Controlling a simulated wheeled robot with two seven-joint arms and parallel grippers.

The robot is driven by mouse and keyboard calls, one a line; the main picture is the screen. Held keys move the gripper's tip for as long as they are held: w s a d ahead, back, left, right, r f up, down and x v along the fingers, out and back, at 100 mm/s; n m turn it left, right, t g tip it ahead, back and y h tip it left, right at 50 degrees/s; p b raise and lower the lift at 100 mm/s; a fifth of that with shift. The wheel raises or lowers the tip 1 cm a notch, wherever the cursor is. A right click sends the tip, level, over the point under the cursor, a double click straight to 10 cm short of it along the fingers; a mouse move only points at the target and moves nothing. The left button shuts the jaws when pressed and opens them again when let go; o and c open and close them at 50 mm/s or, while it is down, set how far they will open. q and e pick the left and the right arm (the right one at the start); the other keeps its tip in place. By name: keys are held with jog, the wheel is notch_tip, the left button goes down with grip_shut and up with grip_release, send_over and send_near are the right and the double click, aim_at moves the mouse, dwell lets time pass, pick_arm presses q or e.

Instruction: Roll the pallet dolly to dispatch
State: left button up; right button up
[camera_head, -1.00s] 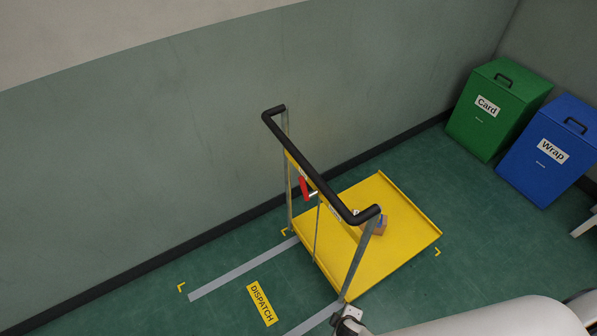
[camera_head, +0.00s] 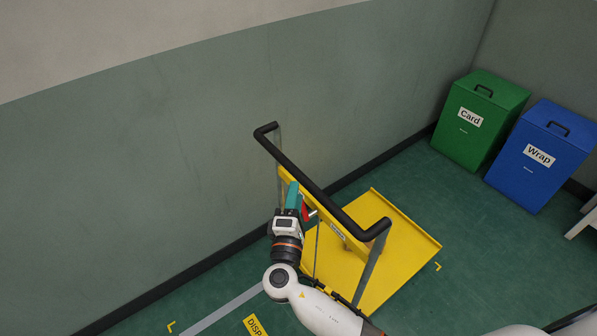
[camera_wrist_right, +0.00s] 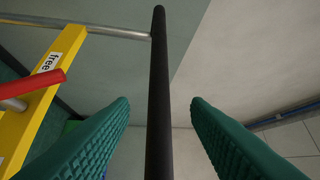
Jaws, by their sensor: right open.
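The yellow pallet dolly (camera_head: 402,247) stands on the green floor, with a black handle bar (camera_head: 318,189) on grey posts. A red lever (camera_head: 306,211) sits on its yellow crossbar; in the right wrist view the red lever (camera_wrist_right: 34,89) is beside a "free" label (camera_wrist_right: 48,62). My right gripper (camera_head: 293,196) is raised close to the left part of the handle. In the right wrist view its teal fingers (camera_wrist_right: 158,108) are open, with the black bar (camera_wrist_right: 159,75) running between them and a gap on both sides. My left gripper is out of view.
The yellow DISPATCH sign (camera_head: 254,326) and a grey floor line (camera_head: 222,312) lie at the bottom, partly cut off. A green Card bin (camera_head: 479,120) and blue Wrap bin (camera_head: 540,157) stand at the right. A wall runs close behind the dolly.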

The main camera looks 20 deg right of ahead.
aim_at(299, 175)
jog(key=p+x, duration=0.1)
jog(key=x, duration=0.6)
jog(key=shift+f, duration=0.1)
grip_shut()
